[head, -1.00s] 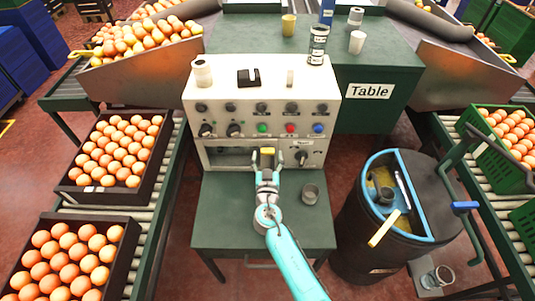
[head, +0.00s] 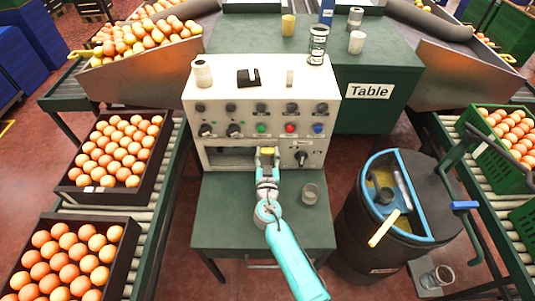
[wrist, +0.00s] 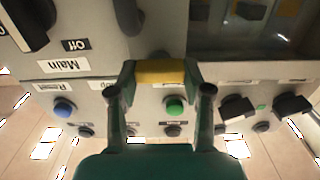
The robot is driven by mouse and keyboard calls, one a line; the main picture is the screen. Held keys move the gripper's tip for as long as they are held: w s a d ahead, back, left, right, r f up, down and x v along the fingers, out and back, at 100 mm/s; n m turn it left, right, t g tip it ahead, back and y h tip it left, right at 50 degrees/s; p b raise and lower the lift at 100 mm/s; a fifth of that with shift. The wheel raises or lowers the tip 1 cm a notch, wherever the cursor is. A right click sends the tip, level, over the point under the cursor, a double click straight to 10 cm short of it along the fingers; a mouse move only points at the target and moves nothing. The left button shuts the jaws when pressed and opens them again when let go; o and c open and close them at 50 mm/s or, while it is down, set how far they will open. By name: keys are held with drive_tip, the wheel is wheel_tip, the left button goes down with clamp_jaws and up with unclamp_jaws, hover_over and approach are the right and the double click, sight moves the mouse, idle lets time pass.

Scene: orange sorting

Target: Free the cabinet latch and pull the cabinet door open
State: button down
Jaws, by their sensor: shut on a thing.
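The cabinet is a pale grey control box (head: 262,95) with knobs and coloured buttons, standing on a green bench. A small yellow bar (head: 268,151) is on the lower part of its front. My gripper (head: 267,156) is shut on this bar. In the wrist view, the yellow bar (wrist: 160,72) spans between the two fingertips of my gripper (wrist: 160,80). I cannot tell whether the bar is the latch or a door handle. A dark rotary switch (head: 301,157) sits right of my gripper. The wrist view shows "Main" and "Off" labels nearby. My fingers hide part of the front.
A grey cup (head: 310,193) stands on the green bench (head: 225,225) right of my arm. A black barrel (head: 350,230) with a blue rim stands further right. Crates of oranges (head: 110,150) line the left conveyor. A white cup and a dark block sit on the cabinet top.

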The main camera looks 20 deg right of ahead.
drive_tip(key=shift+m, duration=0.3)
drive_tip(key=m, duration=0.5)
drive_tip(key=shift+d, duration=0.1)
drive_tip(key=m, duration=0.6)
drive_tip(key=shift+d+f, duration=0.1)
drive_tip(key=shift+m, duration=0.4)
